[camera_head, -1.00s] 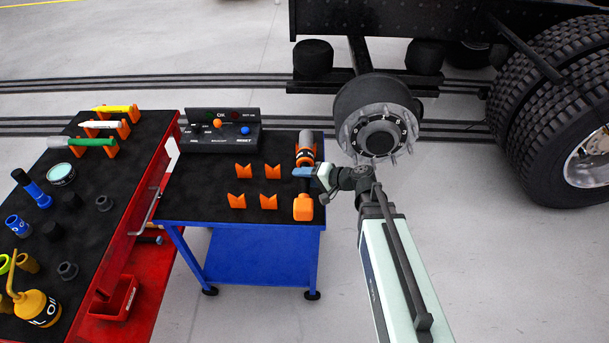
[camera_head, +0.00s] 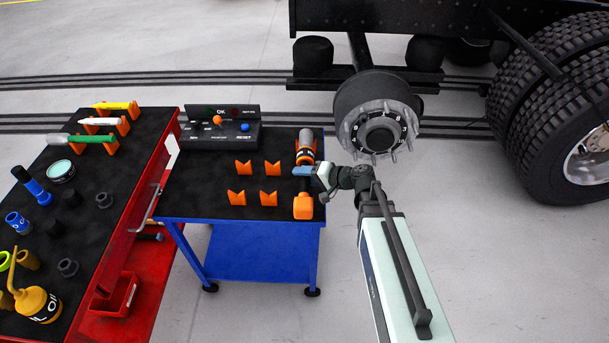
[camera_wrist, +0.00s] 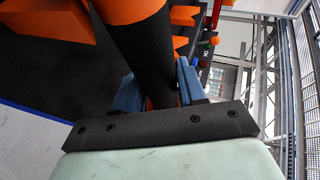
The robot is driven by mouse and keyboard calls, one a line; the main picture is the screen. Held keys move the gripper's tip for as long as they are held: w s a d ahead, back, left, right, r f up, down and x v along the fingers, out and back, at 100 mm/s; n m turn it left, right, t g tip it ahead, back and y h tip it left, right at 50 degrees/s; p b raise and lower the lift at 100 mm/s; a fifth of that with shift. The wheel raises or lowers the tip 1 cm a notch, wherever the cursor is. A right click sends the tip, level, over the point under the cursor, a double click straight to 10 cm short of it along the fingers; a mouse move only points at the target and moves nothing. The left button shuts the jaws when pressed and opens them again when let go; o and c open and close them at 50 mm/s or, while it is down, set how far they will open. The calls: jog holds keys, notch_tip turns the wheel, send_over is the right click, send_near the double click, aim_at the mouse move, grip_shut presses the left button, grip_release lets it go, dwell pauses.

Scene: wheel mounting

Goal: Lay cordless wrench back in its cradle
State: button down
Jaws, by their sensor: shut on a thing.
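The cordless wrench (camera_head: 304,207) is orange and black with a grey nose. It is at the right edge of the blue cart's top, nose toward the back. My gripper (camera_head: 303,171) is shut on its dark middle part, coming from the right. In the wrist view the black grip (camera_wrist: 146,55) runs between my blue fingers (camera_wrist: 155,92), with an orange part above. The cradle, made of several orange notched blocks (camera_head: 244,168), stands on the cart's black top left of the wrench. The wrench is beside these blocks. I cannot tell its height above the top.
A control box (camera_head: 220,130) with knobs stands at the back of the blue cart (camera_head: 262,222). A red tool bench (camera_head: 95,215) with sockets, an oil can and markers is at left. The wheel hub (camera_head: 378,130) with studs is behind right. Open floor lies right of the cart.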

jog(key=shift+f, duration=0.25)
jog(key=c, duration=0.6)
grip_release()
jog(key=shift+o, duration=0.2)
jog(key=shift+f, duration=0.1)
jog(key=v, duration=1.4)
jog(key=shift+a, duration=0.1)
